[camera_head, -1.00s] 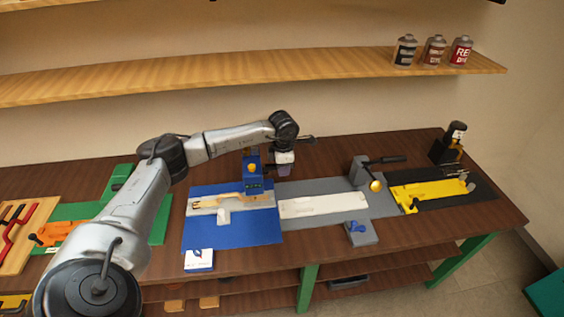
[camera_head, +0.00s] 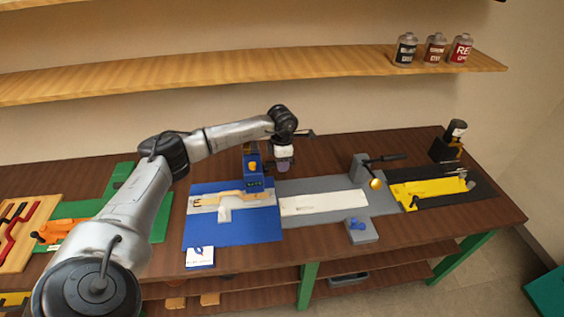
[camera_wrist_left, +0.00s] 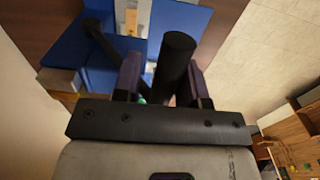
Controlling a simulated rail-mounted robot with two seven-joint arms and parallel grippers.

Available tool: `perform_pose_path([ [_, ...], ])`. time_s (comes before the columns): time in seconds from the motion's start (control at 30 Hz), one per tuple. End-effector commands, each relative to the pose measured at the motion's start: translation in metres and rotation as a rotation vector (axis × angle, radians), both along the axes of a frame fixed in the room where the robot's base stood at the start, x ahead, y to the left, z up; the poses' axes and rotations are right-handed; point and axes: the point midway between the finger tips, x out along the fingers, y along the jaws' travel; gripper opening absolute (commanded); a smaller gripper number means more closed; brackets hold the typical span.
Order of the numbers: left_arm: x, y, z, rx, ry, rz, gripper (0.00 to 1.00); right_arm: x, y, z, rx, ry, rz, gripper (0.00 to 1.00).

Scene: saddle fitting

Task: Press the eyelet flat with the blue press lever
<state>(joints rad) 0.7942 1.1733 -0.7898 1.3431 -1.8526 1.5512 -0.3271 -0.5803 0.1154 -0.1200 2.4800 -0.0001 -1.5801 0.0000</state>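The blue press (camera_head: 252,170) stands at the back of the blue mat (camera_head: 215,240), with a yellow-orange round part on its front. A tan strip (camera_head: 235,193) lies across a pale bar in front of it. The eyelet is too small to make out. My left gripper (camera_head: 284,165) hangs just right of the press, fingers down. In the left wrist view a black cylindrical handle (camera_wrist_left: 175,62) passes between its fingers (camera_wrist_left: 162,82), close to one finger, with a gap at the other. The fingers look open around it. A thinner black rod (camera_wrist_left: 97,40) slants beside the blue press. My right gripper is out of view.
Right of the mat are a grey station (camera_head: 382,205) with a pale strip, a post with a black lever (camera_head: 385,159), and a yellow fixture (camera_head: 430,190) on black. A wooden shelf (camera_head: 250,75) with cans runs behind.

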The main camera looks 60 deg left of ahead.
Motion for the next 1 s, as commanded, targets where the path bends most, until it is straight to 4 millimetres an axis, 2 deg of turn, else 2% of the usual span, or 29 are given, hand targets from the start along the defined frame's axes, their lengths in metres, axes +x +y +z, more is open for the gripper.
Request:
perform_pose_path([
  [0.03, 0.000, 0.004, 0.004, 0.005, -0.006, 0.007, 0.40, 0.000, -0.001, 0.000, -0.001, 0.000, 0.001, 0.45],
  [0.17, 0.000, 0.003, 0.004, 0.002, -0.005, 0.005, 0.51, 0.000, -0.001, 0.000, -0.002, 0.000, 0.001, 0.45],
  [0.63, 0.000, -0.001, 0.004, -0.004, -0.001, 0.000, 0.51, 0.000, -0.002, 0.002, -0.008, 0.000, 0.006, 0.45],
  [1.0, 0.000, -0.001, 0.028, -0.004, 0.000, -0.001, 0.51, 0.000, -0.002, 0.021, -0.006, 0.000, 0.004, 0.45],
])
